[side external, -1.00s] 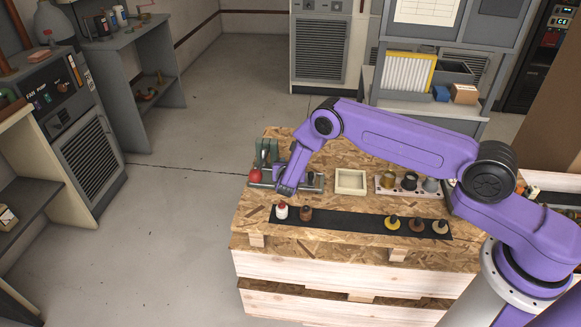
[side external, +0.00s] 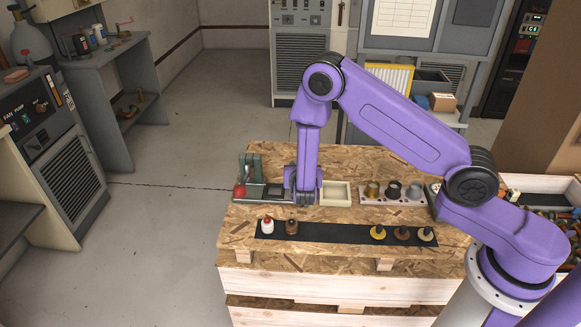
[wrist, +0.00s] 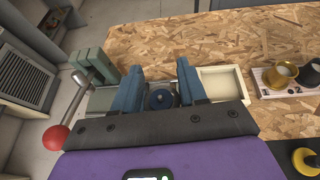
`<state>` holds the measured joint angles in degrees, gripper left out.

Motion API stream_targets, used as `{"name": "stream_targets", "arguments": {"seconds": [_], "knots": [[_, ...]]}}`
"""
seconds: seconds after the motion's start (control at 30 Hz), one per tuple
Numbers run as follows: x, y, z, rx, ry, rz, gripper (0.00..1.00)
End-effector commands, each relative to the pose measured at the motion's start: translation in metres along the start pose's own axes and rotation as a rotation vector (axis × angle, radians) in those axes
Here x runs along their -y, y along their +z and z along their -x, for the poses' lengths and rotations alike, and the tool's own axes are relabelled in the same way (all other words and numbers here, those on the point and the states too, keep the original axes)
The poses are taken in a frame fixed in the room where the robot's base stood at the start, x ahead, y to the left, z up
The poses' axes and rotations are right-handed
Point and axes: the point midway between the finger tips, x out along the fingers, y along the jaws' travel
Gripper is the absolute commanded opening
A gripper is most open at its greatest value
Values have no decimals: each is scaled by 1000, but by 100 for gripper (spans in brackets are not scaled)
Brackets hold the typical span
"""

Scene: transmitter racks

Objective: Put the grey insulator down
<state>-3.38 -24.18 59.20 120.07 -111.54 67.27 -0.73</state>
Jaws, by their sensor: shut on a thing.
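My gripper (side external: 303,192) points straight down at the bench fixture, just left of the cream tray (side external: 336,193). In the wrist view its two blue-grey fingers (wrist: 160,92) stand either side of a dark, round-topped insulator (wrist: 161,98), which I take for the grey one; they are shut on it. The insulator is hidden by the gripper in the side view, and I cannot tell whether its base touches the fixture. The fixture (side external: 272,193) is a grey rail with a green clamp (side external: 250,168) and a red-knobbed lever (side external: 239,191) at its left.
A pale holder (side external: 392,199) with brass, dark and grey cups stands right of the tray. A black strip (side external: 335,234) in front carries several insulators: white-red, brown and yellow ones among them. A cluttered bin (side external: 550,215) is at the far right. Bare board lies behind the fixture.

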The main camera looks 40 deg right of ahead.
Motion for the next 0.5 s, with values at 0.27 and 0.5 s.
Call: {"name": "stream_targets", "arguments": {"seconds": [0.27,0.5], "knots": [[13,5,17,0,4,0,5],[13,36,27,-4,50,15,5]]}}
